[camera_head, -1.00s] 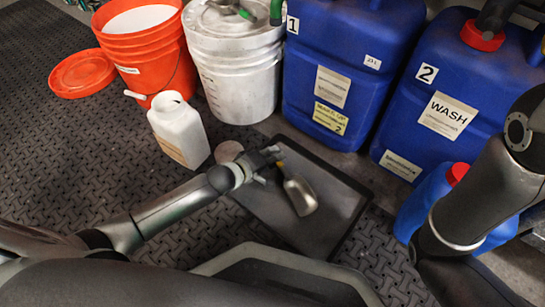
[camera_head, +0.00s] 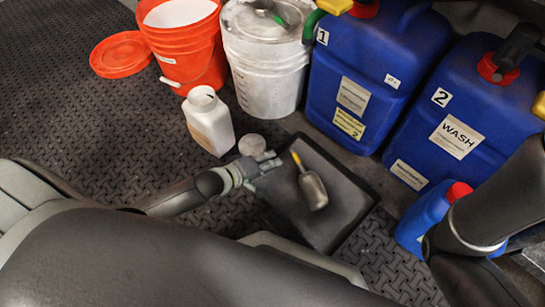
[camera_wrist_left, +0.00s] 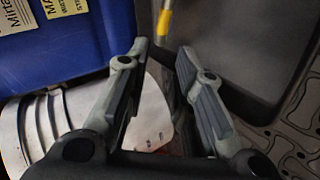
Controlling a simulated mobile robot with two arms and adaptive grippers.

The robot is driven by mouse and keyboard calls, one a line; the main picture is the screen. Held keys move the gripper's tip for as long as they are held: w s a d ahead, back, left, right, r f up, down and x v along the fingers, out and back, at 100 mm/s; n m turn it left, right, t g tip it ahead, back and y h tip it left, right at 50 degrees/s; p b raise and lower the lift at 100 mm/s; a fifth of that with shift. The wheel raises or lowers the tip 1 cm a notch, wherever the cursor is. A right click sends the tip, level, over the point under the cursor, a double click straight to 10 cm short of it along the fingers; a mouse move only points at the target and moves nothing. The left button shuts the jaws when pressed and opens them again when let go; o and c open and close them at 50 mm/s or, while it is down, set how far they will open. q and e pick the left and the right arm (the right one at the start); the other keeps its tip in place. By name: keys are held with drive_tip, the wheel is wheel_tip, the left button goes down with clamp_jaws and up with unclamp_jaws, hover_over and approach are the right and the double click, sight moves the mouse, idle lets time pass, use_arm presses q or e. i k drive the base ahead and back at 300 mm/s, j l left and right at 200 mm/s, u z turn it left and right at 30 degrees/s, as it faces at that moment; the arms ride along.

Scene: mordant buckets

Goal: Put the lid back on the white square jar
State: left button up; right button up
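The white square jar (camera_head: 210,124) stands upright and open-topped on the dark patterned floor in the head view. A pale round lid (camera_head: 251,144) lies right of the jar, by the corner of the black tray (camera_head: 340,222). My left gripper (camera_head: 271,160) is just below and right of the lid, over the tray's left edge; I cannot tell if it touches the lid. In the left wrist view its two fingers (camera_wrist_left: 166,75) are apart, with nothing held between them. My right arm shows at the right, but its gripper is out of view.
A metal scoop (camera_head: 314,191) with a yellow handle lies on the tray. Behind stand an orange bucket (camera_head: 185,55), a white bucket (camera_head: 265,85) and blue jugs (camera_head: 335,70). An orange lid (camera_head: 120,56) lies left. Floor left of the jar is clear.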

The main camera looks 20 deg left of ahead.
sight(209, 123)
drive_tip(key=u, duration=1.3)
